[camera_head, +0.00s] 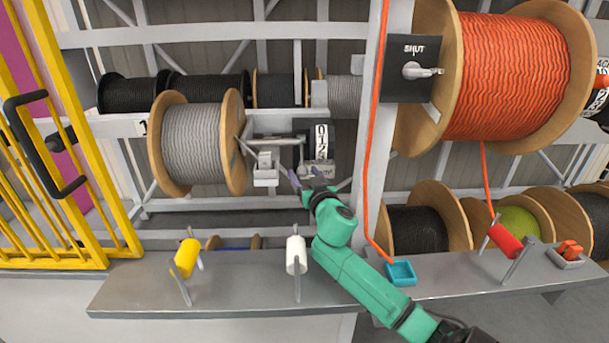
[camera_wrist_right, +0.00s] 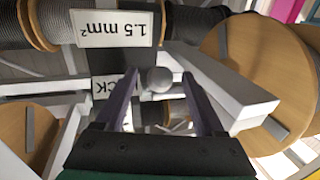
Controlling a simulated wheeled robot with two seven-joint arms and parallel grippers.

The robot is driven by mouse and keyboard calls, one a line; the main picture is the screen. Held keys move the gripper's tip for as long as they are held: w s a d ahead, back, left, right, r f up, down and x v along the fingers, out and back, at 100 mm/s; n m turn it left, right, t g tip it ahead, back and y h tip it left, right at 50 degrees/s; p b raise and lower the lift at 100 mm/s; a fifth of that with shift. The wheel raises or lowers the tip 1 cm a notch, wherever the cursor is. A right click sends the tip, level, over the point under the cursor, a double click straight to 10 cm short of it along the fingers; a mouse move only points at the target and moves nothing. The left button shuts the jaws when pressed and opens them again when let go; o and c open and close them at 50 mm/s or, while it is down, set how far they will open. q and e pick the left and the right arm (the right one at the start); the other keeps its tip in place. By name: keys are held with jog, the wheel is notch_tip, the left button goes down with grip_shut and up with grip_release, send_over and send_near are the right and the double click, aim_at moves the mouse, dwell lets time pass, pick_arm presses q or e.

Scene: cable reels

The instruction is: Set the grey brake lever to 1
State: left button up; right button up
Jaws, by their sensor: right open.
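My right gripper (camera_head: 303,174) is at the bracket beside the grey cable reel (camera_head: 195,143), reaching up from the lower right. It is open, with its two purple fingers apart. In the right wrist view, a round grey knob (camera_wrist_right: 160,79) shows between the fingers (camera_wrist_right: 159,92); it looks like the end of the brake lever. I cannot tell whether the fingers touch it. In the head view, a black plate with a white marked scale (camera_head: 321,142) stands just above the gripper. The lever's setting cannot be read. The left gripper is not in view.
An upright post with an orange cable (camera_head: 370,130) stands right of the gripper. A large orange reel (camera_head: 510,75) and a SHUT plate (camera_head: 410,68) are at upper right. A grey shelf (camera_head: 230,290) with yellow, white and red handles runs below. A yellow gate (camera_head: 100,200) is at left.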

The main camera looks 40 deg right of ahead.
grip_shut()
jog(key=shift+f, duration=0.1)
dwell(1.2)
